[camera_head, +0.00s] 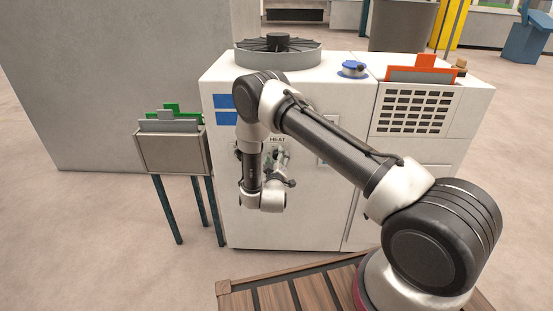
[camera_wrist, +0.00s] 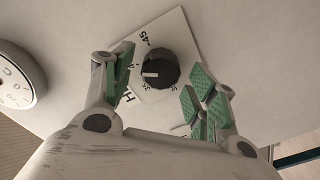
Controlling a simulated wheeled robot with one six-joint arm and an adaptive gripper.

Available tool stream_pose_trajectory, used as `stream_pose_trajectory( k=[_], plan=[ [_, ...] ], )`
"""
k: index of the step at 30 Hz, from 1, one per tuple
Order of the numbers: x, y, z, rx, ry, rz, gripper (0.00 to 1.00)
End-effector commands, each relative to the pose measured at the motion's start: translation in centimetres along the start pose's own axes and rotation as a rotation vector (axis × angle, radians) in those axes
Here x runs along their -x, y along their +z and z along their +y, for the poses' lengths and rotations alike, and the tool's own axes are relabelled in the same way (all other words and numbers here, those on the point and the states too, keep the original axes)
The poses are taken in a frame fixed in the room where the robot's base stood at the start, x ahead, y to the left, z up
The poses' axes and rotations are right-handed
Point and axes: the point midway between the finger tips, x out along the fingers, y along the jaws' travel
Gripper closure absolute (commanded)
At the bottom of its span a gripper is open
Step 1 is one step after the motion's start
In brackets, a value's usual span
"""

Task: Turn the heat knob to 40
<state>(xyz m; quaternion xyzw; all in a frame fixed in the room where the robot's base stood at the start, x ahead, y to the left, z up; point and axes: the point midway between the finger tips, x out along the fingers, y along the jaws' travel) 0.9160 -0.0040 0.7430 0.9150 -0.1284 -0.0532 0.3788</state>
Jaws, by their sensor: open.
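The black heat knob (camera_wrist: 158,64) sits on a white square dial plate (camera_wrist: 181,35) with printed numbers; 35 and 45 are readable. A white pointer mark shows on the knob's lower left part, close to the 35; the exact setting is hard to read. My gripper (camera_wrist: 162,86) is open, with green-padded fingers on the left and right of the knob. Contact with the knob is not visible. In the head view, my gripper (camera_head: 277,165) is at the machine front just below the HEAT label (camera_head: 277,140), and my arm and gripper hide the knob.
The white machine (camera_head: 310,215) has a round fan (camera_head: 278,52), a blue knob (camera_head: 353,69) and an orange part (camera_head: 425,70) on top. A grey bin (camera_head: 171,152) on legs stands at left. A round gauge (camera_wrist: 18,78) is left of the dial. A wooden pallet (camera_head: 315,288) lies in front.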

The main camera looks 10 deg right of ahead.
Motion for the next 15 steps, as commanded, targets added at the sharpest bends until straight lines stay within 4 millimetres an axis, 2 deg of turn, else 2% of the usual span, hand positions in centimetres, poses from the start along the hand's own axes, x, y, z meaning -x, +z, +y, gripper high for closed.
stream_pose_trajectory(
  k=[12,15],
  plan=[
    [8.5,0.0,-0.1,0.004,-0.004,0.001,0.42],
    [10.1,0.0,-0.1,0.003,-0.003,0.001,0.42]
  ],
)
